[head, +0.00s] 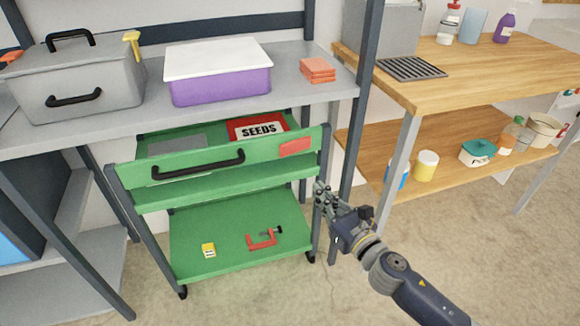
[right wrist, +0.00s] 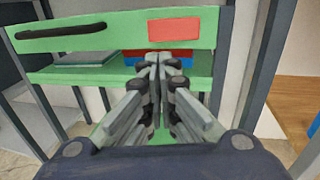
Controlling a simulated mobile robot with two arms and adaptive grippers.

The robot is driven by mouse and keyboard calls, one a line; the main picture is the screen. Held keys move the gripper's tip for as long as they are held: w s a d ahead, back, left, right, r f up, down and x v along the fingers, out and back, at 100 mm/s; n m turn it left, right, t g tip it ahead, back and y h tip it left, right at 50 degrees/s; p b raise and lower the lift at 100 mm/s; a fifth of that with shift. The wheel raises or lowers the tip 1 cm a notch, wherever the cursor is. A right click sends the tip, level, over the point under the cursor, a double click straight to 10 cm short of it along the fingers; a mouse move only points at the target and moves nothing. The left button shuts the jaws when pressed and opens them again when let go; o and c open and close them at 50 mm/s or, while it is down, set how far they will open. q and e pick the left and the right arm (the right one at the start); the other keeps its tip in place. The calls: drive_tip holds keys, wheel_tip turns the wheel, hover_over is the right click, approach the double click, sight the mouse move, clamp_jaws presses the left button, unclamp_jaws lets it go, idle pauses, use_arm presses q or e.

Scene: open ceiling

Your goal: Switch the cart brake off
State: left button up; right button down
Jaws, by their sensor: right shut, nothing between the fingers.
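The green cart (head: 235,178) stands under the grey workbench, with a black handle (head: 198,166) across its front panel. A red plate (head: 296,146) sits at the right end of that panel and also shows in the right wrist view (right wrist: 174,28). I cannot tell whether this plate is the brake; no clear brake lever shows. Dark casters (head: 182,292) are at the cart's feet. My right gripper (head: 322,190) is shut and empty, beside the cart's right front post, below the red plate. In the right wrist view its fingers (right wrist: 158,62) point at the cart's front. My left gripper is out of view.
The cart's upper tray holds a red SEEDS box (head: 258,128); its lower shelf holds a red clamp (head: 262,240) and a small yellow item (head: 208,250). Bench legs flank the cart. A wooden table (head: 470,75) stands at right. The floor in front is clear.

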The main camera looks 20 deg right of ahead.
approach(295, 146)
wheel_tip(295, 146, down, 3)
drive_tip(key=w+a, duration=0.1)
drive_tip(key=a, duration=0.1)
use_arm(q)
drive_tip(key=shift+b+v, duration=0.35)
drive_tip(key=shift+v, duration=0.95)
use_arm(e)
drive_tip(key=shift+a+x, duration=0.1)
drive_tip(key=shift+x, duration=1.3)
drive_tip(key=shift+a+x, duration=0.15)
drive_tip(key=shift+x, duration=1.25)
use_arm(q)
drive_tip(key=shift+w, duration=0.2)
use_arm(e)
drive_tip(key=shift+r, duration=0.1)
